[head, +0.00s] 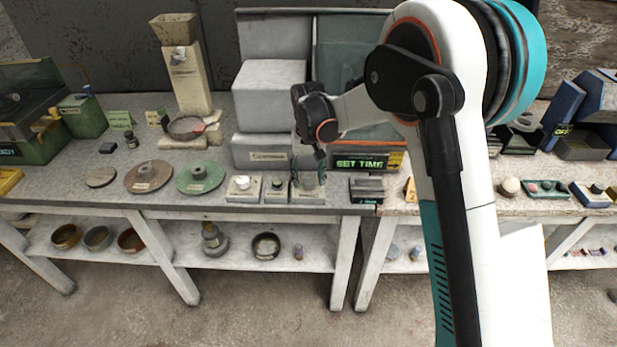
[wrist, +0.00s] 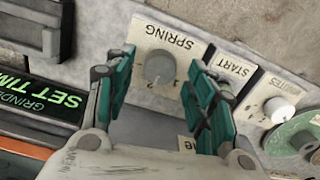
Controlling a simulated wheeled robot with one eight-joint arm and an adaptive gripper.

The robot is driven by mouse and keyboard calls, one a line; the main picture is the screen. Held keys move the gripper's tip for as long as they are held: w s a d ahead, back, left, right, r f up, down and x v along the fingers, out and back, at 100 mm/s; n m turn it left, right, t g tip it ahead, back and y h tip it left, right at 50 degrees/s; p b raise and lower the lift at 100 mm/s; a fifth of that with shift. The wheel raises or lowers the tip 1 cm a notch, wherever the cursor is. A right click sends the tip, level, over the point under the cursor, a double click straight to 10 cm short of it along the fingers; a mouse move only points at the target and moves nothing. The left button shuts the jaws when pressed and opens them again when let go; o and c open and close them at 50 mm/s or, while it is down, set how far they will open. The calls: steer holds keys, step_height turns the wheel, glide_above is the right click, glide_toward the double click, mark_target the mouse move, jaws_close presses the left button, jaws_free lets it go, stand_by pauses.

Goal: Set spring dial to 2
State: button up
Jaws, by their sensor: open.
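The spring dial is a round grey knob (wrist: 160,66) on a pale plate marked SPRING (wrist: 172,40). Small marks ring the knob, but I cannot read its setting. In the wrist view my gripper (wrist: 160,78) is open, with one teal finger on each side of the knob; I cannot tell whether they touch it. In the head view my gripper (head: 308,174) points down over the dial's small box (head: 307,196) at the bench's front edge and partly hides it.
A START box (head: 277,187) and a white MINUTES knob (head: 242,183) stand beside the dial. A display reading SET TIME (head: 360,163) and a dark slotted block (head: 366,189) are on its other side. A grey machine (head: 268,90) stands behind. Green (head: 200,178) and brown discs (head: 148,178) lie left.

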mark_target(309, 181)
step_height(309, 181, up, 11)
stand_by(0.3)
steer(key=s+d+r+t, duration=0.3)
steer(key=s+d+r, duration=0.8)
steer(key=s, duration=0.4)
steer(key=s+d+f+t, duration=0.2)
steer(key=s+d, duration=0.2)
steer(key=s, duration=0.4)
steer(key=s+d+f+m+t, duration=0.1)
steer(key=s+d, duration=0.3)
steer(key=s, duration=0.4)
steer(key=shift+s+d+f+t, duration=0.2)
steer(key=shift+f+t, duration=0.4)
steer(key=shift+f, duration=0.2)
steer(key=shift+c, duration=0.2)
